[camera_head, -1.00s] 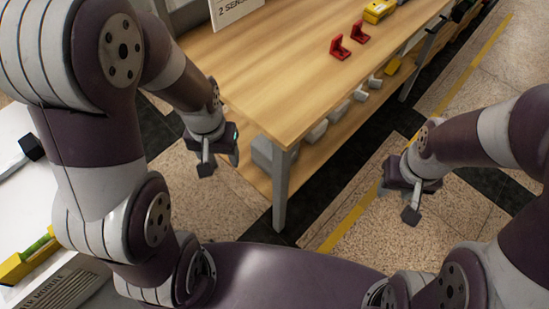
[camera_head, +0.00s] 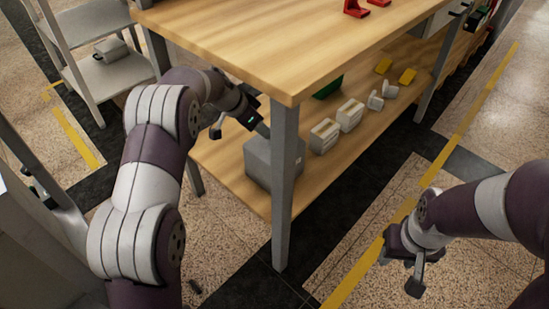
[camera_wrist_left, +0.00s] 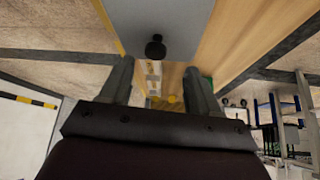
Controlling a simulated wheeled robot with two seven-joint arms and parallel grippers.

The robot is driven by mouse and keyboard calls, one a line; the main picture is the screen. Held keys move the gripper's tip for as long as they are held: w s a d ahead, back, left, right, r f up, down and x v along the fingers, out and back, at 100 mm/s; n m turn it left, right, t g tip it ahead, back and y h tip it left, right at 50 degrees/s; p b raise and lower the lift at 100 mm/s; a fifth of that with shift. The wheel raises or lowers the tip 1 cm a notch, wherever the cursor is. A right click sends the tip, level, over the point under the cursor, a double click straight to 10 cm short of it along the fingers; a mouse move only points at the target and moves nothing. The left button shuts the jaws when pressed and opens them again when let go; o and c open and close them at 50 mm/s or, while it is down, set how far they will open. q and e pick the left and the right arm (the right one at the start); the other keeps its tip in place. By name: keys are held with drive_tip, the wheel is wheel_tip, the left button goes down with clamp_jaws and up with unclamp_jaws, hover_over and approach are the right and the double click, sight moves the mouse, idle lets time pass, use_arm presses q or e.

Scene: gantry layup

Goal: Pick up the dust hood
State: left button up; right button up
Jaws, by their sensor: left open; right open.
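A grey box (camera_head: 262,160), which looks like the dust hood, sits on the wooden lower shelf, partly behind the table's front leg. In the left wrist view a grey face (camera_wrist_left: 185,22) with a round black knob (camera_wrist_left: 155,47) lies just beyond the fingertips. My left gripper (camera_head: 240,122) is at the box's upper left, below the tabletop; part of it is hidden by the arm and table. The left wrist view shows its fingers (camera_wrist_left: 158,85) apart with nothing between them. My right gripper (camera_head: 400,272) is open and empty over the floor at the right.
The tabletop (camera_head: 270,45) overhangs the shelf, and its front leg (camera_head: 284,190) stands close to the box. Several pale blocks (camera_head: 337,122), yellow pieces (camera_head: 406,76) and a green item (camera_head: 327,88) share the shelf. A grey rack (camera_head: 110,75) stands at the left.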

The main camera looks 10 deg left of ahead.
sight(257, 150)
use_arm(q)
drive_tip(key=x, duration=0.2)
drive_tip(key=b+x, duration=0.1)
drive_tip(key=x, duration=0.4)
drive_tip(key=shift+s+d+f+b, duration=0.2)
drive_tip(key=shift+f+b, duration=0.05)
drive_tip(key=shift+b, duration=0.05)
drive_tip(key=shift+r, duration=0.1)
clamp_jaws()
